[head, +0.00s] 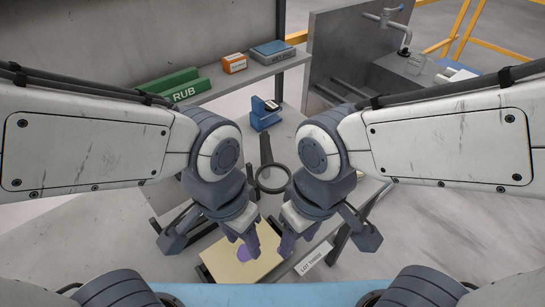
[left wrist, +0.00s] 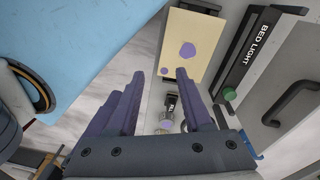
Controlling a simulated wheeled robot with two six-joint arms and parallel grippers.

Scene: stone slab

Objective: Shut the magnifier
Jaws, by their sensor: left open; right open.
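The magnifier shows in the head view as a dark round ring (head: 272,178) at the end of a black arm (head: 265,150). It lies between my two wrists, with the ring over the bench. My left gripper (head: 242,228) is open and empty, left of and nearer than the ring. My right gripper (head: 297,228) is open and empty, right of and nearer than the ring. In the left wrist view the open fingers of my left gripper (left wrist: 160,95) hold nothing. I cannot make out the magnifier for sure there.
A pale yellow plate (head: 237,268) with purple patches lies below the grippers. A label reading BED LIGHT (left wrist: 252,55) and a green knob (left wrist: 230,94) show in the left wrist view. Behind are a blue device (head: 265,115), green block (head: 178,86), orange box (head: 234,63) and sink (head: 400,75).

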